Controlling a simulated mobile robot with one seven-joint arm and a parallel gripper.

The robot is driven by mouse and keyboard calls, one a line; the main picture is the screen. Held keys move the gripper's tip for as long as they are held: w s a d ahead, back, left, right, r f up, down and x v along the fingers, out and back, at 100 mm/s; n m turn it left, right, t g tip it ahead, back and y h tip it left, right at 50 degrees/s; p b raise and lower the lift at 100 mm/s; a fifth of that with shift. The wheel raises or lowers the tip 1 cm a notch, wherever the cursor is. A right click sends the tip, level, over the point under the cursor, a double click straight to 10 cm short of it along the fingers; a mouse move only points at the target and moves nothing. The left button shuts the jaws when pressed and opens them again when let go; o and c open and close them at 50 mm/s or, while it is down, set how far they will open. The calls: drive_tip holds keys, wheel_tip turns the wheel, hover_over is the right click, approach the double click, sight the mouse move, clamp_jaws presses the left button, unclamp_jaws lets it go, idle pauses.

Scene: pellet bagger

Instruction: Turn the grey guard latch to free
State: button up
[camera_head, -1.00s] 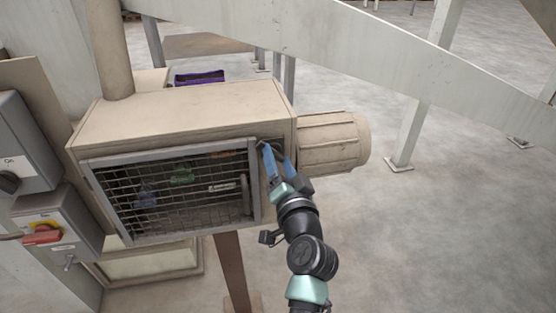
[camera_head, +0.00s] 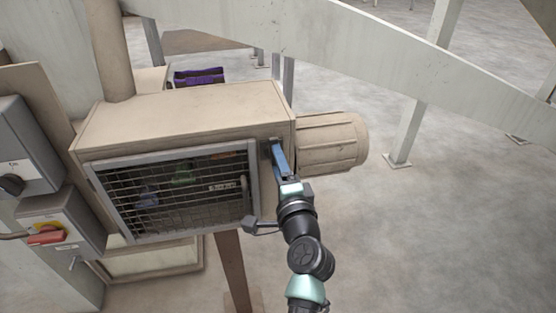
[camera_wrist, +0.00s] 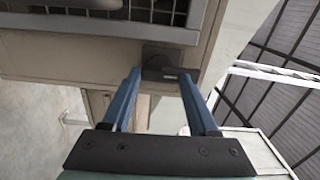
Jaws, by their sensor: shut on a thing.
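The grey guard latch (camera_wrist: 160,62) is a small dark block on the beige housing, beside the guard's frame. In the head view the latch (camera_head: 266,148) shows only in part, at the upper right corner of the guard, behind my fingers. My gripper (camera_head: 277,150) reaches it from the front right. In the wrist view my gripper (camera_wrist: 159,76) has its blue fingers on either side of the latch, shut on it. The mesh guard (camera_head: 175,192) in its grey frame lies flat against the housing front. The latch's exact angle is hard to tell.
A ribbed beige motor (camera_head: 332,142) juts from the housing's right side, close to my gripper. A sloping pale beam (camera_head: 350,45) crosses behind. At left stand grey boxes with a red switch handle (camera_head: 46,236). The floor at right is clear.

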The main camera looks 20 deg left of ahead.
drive_tip(key=shift+m, duration=0.3)
drive_tip(key=o, duration=1.4)
drive_tip(key=b+v, duration=0.2)
drive_tip(key=v, duration=1.1)
drive_tip(key=shift+r, duration=0.1)
